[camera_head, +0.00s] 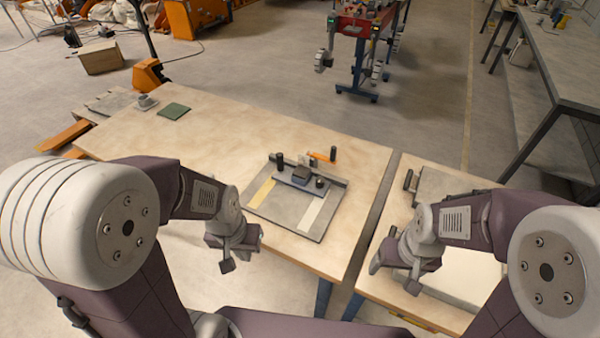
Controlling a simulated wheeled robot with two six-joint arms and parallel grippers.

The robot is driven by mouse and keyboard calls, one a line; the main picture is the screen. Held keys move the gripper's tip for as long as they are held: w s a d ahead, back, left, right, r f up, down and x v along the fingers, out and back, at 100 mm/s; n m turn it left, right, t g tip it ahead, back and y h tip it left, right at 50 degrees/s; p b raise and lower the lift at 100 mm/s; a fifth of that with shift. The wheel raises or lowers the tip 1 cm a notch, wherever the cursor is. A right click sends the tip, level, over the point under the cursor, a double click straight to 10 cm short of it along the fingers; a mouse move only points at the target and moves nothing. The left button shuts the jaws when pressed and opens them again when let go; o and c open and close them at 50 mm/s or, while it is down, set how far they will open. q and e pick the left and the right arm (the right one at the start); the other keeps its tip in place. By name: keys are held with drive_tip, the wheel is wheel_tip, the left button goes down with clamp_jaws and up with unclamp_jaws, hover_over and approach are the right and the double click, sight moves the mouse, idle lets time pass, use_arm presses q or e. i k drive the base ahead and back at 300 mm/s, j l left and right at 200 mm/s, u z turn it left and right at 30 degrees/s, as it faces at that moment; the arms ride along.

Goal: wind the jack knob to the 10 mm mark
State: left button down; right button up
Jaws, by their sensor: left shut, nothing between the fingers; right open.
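A flat grey plate fixture (285,211) lies on the wooden table, with a yellow strip on its left and a pale strip on its right. A dark block (300,174) sits at its back, with small black knobs (320,183) and an orange-and-black part (322,157) by it. I cannot tell which of these is the jack knob, and no 10 mm mark is readable. My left gripper (227,263) is shut and empty, in front and to the left of the plate. My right gripper (394,275) is open, to the right of the plate and apart from it.
The wooden table (225,140) is mostly clear to the left of the plate. A green pad (174,111) and a small grey object (147,102) lie at its far left. A gap separates it from a second table on the right, which holds a grey slab (445,185).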

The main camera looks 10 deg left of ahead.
sight(320, 181)
drive_tip(key=i+j+u, duration=0.1)
drive_tip(key=j+u, duration=0.15)
drive_tip(key=u, duration=0.25)
drive_tip(key=i+j+u, duration=0.1)
drive_tip(key=j+u, duration=0.15)
drive_tip(key=u, duration=0.25)
drive_tip(key=i+z, duration=0.25)
drive_tip(key=z, duration=0.15)
drive_tip(key=i+j+z, duration=0.15)
drive_tip(key=i+z, duration=0.25)
drive_tip(key=k, duration=0.1)
